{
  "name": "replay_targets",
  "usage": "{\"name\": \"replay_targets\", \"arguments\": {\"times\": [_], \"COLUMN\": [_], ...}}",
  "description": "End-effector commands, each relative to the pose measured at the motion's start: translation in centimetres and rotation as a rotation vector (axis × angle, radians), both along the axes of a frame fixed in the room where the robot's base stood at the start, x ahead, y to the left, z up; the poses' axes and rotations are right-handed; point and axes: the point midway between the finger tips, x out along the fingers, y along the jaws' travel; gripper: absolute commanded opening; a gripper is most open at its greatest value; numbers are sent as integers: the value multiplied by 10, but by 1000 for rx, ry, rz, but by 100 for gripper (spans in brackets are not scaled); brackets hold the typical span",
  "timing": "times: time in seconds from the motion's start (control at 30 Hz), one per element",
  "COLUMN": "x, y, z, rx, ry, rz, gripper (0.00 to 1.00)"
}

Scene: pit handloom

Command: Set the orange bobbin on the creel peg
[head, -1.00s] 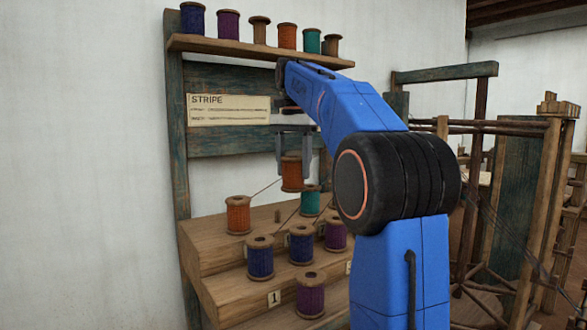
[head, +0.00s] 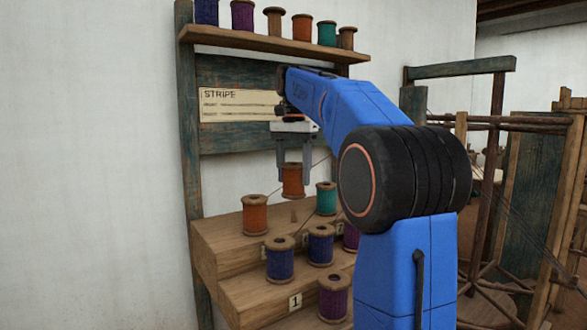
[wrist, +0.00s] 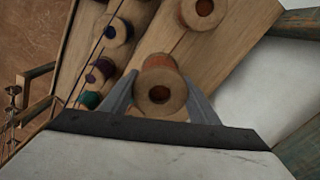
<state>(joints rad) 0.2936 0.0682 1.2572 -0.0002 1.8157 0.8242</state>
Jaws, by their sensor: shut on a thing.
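My gripper (head: 292,176) is shut on an orange bobbin (head: 292,182), with one finger on each side of it. The bobbin is upright and held in the air. In the wrist view the held bobbin (wrist: 160,92) shows its pale end and hole between the fingers. A short bare wooden peg (head: 294,215) stands on the top step of the creel (head: 225,238). In the head view it appears just below the held bobbin, with a gap between. In the wrist view I cannot make out the peg; the held bobbin may hide it.
Another orange bobbin (head: 255,216) stands left of the peg, and a teal bobbin (head: 326,199) right of it. Blue bobbins (head: 280,260) and purple bobbins (head: 333,297) stand lower. Spare bobbins line the upper shelf (head: 270,40). Threads run near the steps.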

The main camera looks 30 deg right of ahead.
Motion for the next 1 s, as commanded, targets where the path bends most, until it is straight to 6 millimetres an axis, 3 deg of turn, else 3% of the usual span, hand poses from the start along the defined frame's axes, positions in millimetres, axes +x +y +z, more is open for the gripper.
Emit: {"name": "replay_targets", "arguments": {"times": [1.0], "x": [0], "y": [0], "z": [-57], "rx": [0], "ry": [0], "rz": [0], "gripper": [30]}}
